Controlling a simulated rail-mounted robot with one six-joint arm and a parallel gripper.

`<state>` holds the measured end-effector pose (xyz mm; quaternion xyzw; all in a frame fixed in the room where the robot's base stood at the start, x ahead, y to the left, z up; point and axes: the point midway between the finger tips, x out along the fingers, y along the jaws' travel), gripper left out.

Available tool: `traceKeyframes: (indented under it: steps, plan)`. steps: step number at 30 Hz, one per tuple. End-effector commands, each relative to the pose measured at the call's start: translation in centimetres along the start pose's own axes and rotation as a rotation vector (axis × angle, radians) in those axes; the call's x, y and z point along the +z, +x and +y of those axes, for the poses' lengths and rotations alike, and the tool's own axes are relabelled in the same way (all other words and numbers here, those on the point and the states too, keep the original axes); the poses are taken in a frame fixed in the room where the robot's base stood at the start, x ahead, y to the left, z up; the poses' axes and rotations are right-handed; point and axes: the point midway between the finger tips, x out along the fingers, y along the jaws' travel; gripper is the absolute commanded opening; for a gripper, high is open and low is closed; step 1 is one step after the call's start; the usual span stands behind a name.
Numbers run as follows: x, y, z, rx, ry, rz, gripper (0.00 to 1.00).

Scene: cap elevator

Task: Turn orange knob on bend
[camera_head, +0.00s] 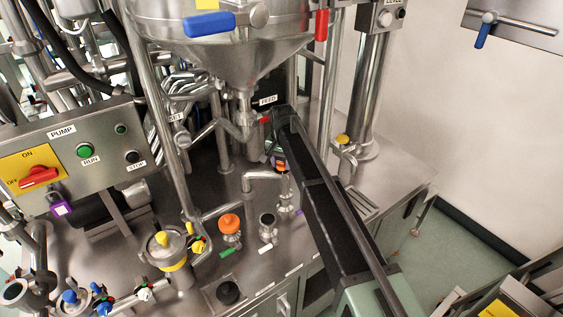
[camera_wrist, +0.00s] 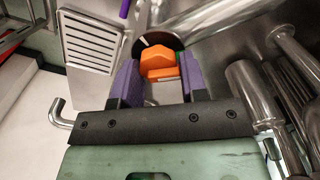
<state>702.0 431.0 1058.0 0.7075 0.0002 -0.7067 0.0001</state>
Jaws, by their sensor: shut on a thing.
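The orange knob (camera_wrist: 160,62) shows in the wrist view between the two purple fingers of my gripper (camera_wrist: 161,75). The fingers are shut on it, one on each side. In the head view a bit of the orange knob (camera_head: 281,165) shows beside the end of my arm, above the bent steel pipe (camera_head: 264,175). My gripper (camera_head: 273,160) is mostly hidden there behind my dark arm link. The knob's lower part and its stem are hidden in the wrist view.
Another orange knob (camera_head: 230,223) stands on the steel deck to the left. The pump control box (camera_head: 75,155) is at far left. The steel hopper (camera_head: 225,50) hangs above. A slotted drain plate (camera_wrist: 90,40) and steel pipes (camera_wrist: 250,95) flank my gripper closely.

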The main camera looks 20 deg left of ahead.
Motion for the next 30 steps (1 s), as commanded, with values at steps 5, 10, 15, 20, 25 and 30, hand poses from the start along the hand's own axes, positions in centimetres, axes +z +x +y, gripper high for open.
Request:
traceKeyframes:
  steps: [5,10,15,20,25,30]
  plan:
    - [-0.05,0.01,0.16,0.001,0.066,0.001,0.16]
    - [-0.02,0.03,0.19,0.002,0.095,0.001,0.16]
    - [0.00,0.03,0.20,0.002,0.102,0.000,0.16]
    - [0.02,0.04,0.22,0.003,0.101,0.000,0.16]
    - [0.04,0.04,0.20,0.003,0.101,-0.001,0.53]
    - [0.04,0.04,0.14,0.002,0.100,-0.001,0.63]
